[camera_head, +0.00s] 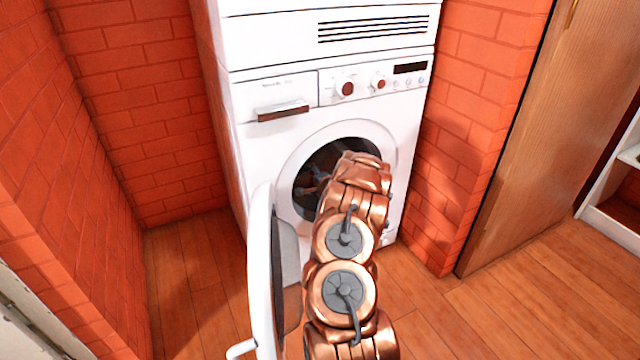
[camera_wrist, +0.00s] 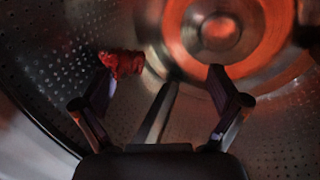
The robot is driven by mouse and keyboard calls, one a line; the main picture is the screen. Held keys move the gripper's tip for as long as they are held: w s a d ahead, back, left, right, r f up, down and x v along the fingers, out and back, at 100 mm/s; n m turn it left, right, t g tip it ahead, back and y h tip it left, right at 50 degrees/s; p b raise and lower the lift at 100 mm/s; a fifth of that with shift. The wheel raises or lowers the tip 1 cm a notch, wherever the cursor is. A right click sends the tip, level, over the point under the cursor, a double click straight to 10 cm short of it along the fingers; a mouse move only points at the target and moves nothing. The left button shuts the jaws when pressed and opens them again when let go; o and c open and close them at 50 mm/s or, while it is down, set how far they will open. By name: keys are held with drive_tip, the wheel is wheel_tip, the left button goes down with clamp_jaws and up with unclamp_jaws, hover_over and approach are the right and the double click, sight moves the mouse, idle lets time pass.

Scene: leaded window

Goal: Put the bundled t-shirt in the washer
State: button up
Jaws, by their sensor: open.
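The white washer (camera_head: 262,140) stands in the brick alcove with its round door (camera_head: 262,285) swung open to the left. My arm reaches into its opening, and its end is inside the drum. In the wrist view the perforated metal drum (camera_wrist: 270,135) surrounds my gripper (camera_wrist: 162,95). The two dark fingers are spread apart with nothing between them. The bundled t-shirt (camera_wrist: 121,63), a small red crumpled bundle, is in the drum by the left fingertip, apart from the right finger. Whether it touches the left finger I cannot tell.
A white unit (camera_head: 290,28) with a vent sits on top of the washer. Brick walls (camera_head: 150,100) close in both sides. A wooden door (camera_head: 535,130) is at the right. The wooden floor (camera_head: 480,315) is clear at the front right.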

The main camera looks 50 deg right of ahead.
drive_tip(key=v, duration=0.7)
drive_tip(key=shift+s+a, duration=0.15)
drive_tip(key=shift+s, duration=0.15)
drive_tip(key=shift+r, duration=0.15)
